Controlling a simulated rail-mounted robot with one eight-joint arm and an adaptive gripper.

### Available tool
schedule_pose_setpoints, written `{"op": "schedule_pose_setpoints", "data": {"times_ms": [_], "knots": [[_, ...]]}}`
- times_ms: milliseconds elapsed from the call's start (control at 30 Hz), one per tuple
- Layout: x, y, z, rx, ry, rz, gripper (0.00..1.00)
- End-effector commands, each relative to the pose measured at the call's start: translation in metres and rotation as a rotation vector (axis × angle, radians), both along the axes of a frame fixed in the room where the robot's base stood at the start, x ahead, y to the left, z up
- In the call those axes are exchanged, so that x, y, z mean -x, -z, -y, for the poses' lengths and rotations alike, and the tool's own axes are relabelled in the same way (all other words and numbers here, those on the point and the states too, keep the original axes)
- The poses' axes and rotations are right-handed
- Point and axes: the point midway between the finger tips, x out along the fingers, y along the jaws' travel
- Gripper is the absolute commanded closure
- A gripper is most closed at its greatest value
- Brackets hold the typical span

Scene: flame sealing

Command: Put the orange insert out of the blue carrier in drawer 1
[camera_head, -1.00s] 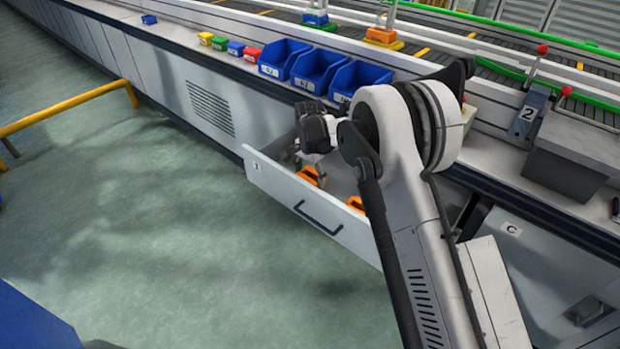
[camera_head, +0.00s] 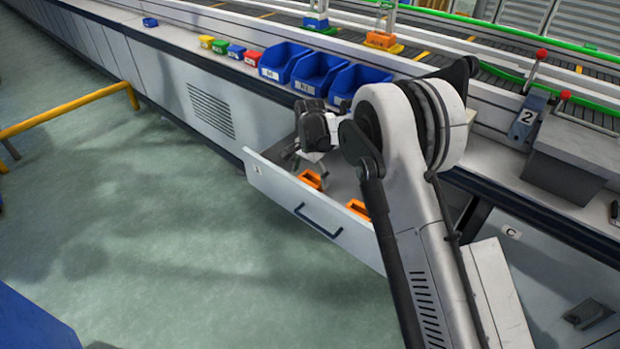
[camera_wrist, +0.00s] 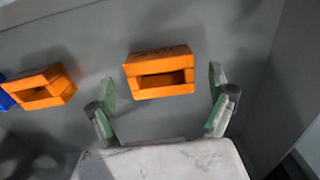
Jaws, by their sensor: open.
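The open drawer (camera_head: 285,195) holds two orange inserts. One orange insert (camera_head: 311,179) is near its left end and the other (camera_head: 357,208) is further right, partly behind my arm. My gripper (camera_wrist: 162,92) is open and empty just above the left-end insert. In the wrist view that insert (camera_wrist: 160,87) lies on the drawer floor between and beyond the spread fingers, apart from both. The second insert also shows at the left of the wrist view (camera_wrist: 40,97). A blue piece (camera_wrist: 6,97) beside it is cut off by the frame edge; I cannot tell what it is.
Three blue bins (camera_head: 318,72) stand on the bench above the drawer. Small green, yellow, blue and red boxes (camera_head: 236,51) stand left of them. Orange pieces with taller parts (camera_head: 383,40) are on the conveyor behind. The floor before the drawer is clear.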

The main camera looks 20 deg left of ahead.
Motion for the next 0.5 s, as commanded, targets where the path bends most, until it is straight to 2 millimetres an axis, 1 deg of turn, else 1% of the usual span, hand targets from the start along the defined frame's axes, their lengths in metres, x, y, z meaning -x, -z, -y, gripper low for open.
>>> {"op": "schedule_pose_setpoints", "data": {"times_ms": [33,300,500], "knots": [[0.000,-0.012,0.000,0.000,0.000,0.000,0.12],[0.000,-0.067,0.000,0.000,0.000,0.000,0.12],[0.000,-0.095,0.000,0.000,0.000,0.000,0.12]]}}
